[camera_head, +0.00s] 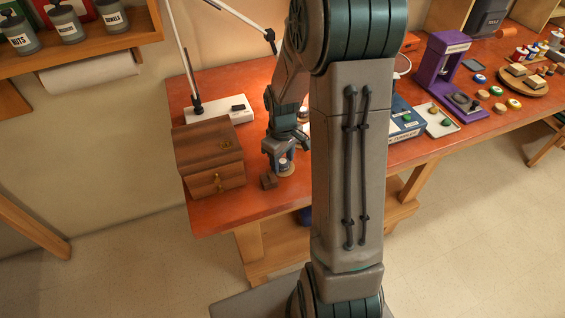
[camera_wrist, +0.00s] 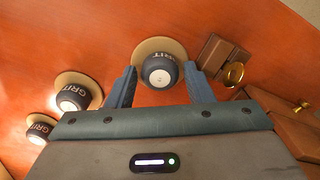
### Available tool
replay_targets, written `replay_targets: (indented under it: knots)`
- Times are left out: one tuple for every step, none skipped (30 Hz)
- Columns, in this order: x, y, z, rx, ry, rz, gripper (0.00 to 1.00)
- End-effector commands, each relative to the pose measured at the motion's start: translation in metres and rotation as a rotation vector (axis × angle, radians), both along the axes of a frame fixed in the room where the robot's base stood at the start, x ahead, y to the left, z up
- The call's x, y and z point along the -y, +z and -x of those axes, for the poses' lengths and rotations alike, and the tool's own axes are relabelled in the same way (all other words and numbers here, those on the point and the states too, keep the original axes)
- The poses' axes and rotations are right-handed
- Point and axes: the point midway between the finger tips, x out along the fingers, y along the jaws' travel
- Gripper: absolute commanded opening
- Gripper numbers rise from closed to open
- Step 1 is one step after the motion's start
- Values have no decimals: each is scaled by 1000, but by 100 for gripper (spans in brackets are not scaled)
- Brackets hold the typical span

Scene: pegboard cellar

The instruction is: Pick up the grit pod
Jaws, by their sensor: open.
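A dark grit pod (camera_wrist: 157,70) with a pale round end and "GRIT" lettering sits on a round tan disc (camera_wrist: 150,43) in the wrist view. My gripper (camera_wrist: 158,82) is open, with one blue finger on each side of this pod. I cannot tell whether either finger touches it. Two more grit pods, one nearer (camera_wrist: 74,98) and one farther left (camera_wrist: 40,132), sit on similar discs. In the head view, my gripper (camera_head: 281,158) is low over the orange bench, around a small pod (camera_head: 283,164) that it partly hides.
A brown wooden chest (camera_head: 208,152) stands left of my gripper. A white lamp base (camera_head: 219,110) is behind. A purple press (camera_head: 448,72) stands farther right.

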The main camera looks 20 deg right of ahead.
Motion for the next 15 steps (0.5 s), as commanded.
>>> replay_targets:
  knots:
    - [0, 0, 0, 0, 0, 0, 47]
    - [0, 0, 0, 0, 0, 0, 47]
    - [0, 0, 0, 0, 0, 0, 44]
    - [0, 0, 0, 0, 0, 0, 36]
    - [0, 0, 0, 0, 0, 0, 27]
    - [0, 0, 0, 0, 0, 0, 16]
    - [0, 0, 0, 0, 0, 0, 13]
    - [0, 0, 0, 0, 0, 0, 13]
    - [0, 0, 0, 0, 0, 0, 13]
    - [0, 0, 0, 0, 0, 0, 13]
    - [0, 0, 0, 0, 0, 0, 13]
    - [0, 0, 0, 0, 0, 0, 13]
    - [0, 0, 0, 0, 0, 0, 13]
    - [0, 1, 0, 0, 0, 0, 13]
    - [0, 1, 0, 0, 0, 0, 13]
